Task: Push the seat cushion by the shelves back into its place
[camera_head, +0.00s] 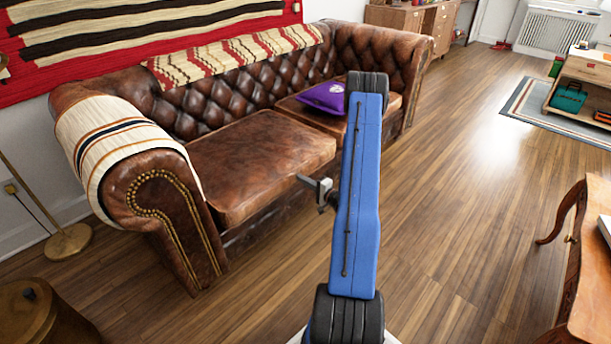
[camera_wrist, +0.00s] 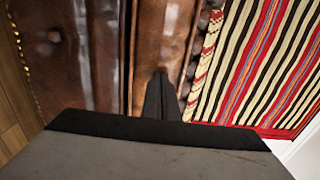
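The brown leather sofa (camera_head: 165,222) has two seat cushions. The near seat cushion (camera_head: 262,153) shows almost whole. The far seat cushion (camera_head: 326,121), toward the wooden cabinet, is partly hidden by my blue arm and a purple pillow (camera_head: 322,97) on it. I cannot tell how far either cushion sits from the backrest. My gripper (camera_head: 322,190) is in front of the near cushion's front edge, partly behind my arm. In the wrist view its dark fingertips (camera_wrist: 162,97) look closed together with nothing between them, against brown leather. I cannot tell whether they touch it.
A wooden cabinet (camera_head: 400,18) stands beyond the sofa's far end. A low shelf unit (camera_head: 588,70) stands on a rug at the far right. Open floor (camera_head: 460,200) lies between.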

